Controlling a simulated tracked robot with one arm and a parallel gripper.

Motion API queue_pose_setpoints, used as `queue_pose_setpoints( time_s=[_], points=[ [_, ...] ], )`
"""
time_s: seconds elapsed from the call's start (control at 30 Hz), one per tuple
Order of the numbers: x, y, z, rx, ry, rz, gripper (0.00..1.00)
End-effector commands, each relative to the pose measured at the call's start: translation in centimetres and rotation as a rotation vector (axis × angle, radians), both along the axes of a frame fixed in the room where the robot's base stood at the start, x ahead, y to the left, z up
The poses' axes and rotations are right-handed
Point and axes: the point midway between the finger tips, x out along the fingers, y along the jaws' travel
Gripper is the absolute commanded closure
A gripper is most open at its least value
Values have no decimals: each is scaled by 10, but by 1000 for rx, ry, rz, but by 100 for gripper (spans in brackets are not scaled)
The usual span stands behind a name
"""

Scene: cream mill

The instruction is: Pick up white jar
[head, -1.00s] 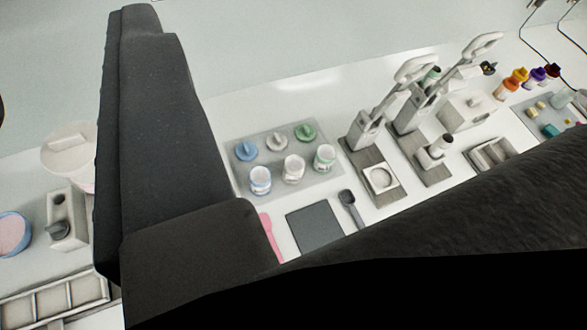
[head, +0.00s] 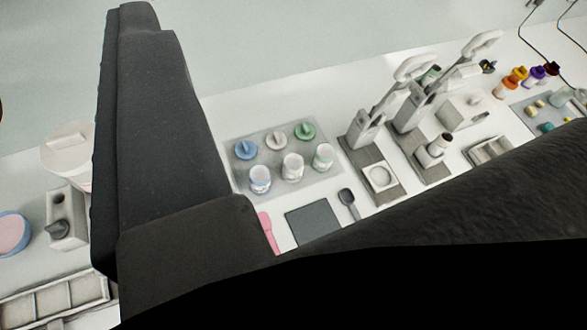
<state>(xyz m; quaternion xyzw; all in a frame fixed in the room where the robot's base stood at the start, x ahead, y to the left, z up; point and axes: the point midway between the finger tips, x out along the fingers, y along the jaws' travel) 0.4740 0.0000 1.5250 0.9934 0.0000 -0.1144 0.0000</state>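The white jar (head: 292,168) stands upright and open in the middle of a front row of three jars on a grey tray (head: 339,194). A blue-marked jar (head: 260,181) stands to its left and a green-marked jar (head: 323,158) to its right. Behind them lie a blue lid (head: 245,149), a white lid (head: 275,141) and a green lid (head: 304,131). Large dark parts of mine fill the left and lower right of the picture, apart from the jars. I cannot make out my fingertips or what is between them.
A dark square pad (head: 313,222), a pink spatula (head: 268,232) and a dark spoon (head: 347,202) lie in front of the tray. Two tall lever presses (head: 364,130) stand to the right. A white tub (head: 66,150) and a compartment tray (head: 55,298) are at left.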

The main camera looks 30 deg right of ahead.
Motion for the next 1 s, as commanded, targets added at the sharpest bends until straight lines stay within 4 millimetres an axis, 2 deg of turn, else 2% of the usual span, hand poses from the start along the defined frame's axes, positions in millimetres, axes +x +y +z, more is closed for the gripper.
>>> queue_pose_setpoints(
  time_s=[0.47, 0.5, 0.63, 0.67, 0.77, 0.87, 0.9, 0.97, 1.0],
  points=[
    [0, 0, 0, 0, 0, 0, 67],
    [0, 0, 0, 0, 0, 0, 64],
    [8, -9, -11, -5, 11, -11, 28],
    [14, -15, -18, -8, 18, -19, 27],
    [43, -50, -63, -28, 61, -57, 27],
    [75, -100, -133, -60, 118, -98, 27],
    [86, -120, -164, -72, 139, -109, 27],
    [97, -147, -210, -88, 170, -118, 27],
    [103, -162, -241, -97, 190, -120, 27]
  ],
)
